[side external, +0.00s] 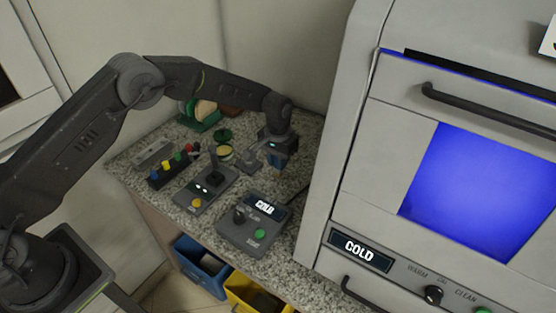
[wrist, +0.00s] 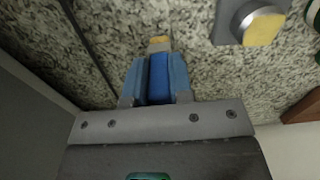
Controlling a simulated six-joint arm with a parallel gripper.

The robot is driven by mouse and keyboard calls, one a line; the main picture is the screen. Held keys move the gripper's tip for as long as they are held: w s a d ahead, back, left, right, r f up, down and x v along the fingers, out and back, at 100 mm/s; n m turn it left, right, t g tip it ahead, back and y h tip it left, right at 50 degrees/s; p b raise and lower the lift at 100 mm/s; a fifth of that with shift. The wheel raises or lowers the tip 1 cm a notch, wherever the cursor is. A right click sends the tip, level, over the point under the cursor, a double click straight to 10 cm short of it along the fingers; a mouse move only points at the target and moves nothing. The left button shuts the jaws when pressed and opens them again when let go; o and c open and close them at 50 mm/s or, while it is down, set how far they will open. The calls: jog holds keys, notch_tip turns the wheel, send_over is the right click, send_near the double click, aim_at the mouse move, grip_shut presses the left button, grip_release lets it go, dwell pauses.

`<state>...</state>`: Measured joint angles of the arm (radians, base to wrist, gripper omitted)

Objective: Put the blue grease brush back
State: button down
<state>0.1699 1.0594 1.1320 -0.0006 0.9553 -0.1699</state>
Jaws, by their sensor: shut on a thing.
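My gripper (side external: 276,140) is over the right back part of the speckled counter, close to the oven's side. It is shut on a blue object, which I take to be the blue grease brush (side external: 284,160). In the wrist view the brush (wrist: 158,82) sits between the fingers, dark blue with a pale yellow end (wrist: 159,43) pointing away from my gripper. The fingers hide part of it. I cannot tell whether it touches the counter. A dark rack (side external: 172,170) with several coloured pieces stands at the counter's left.
A joystick box (side external: 205,190) and a control box reading COLD (side external: 250,228) stand at the front. A small grey block with a yellow disc (wrist: 258,25) is near my gripper. The large oven (side external: 370,200) bounds the right.

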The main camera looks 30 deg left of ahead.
jog(key=shift+f, duration=0.25)
jog(key=c, duration=1)
grip_release()
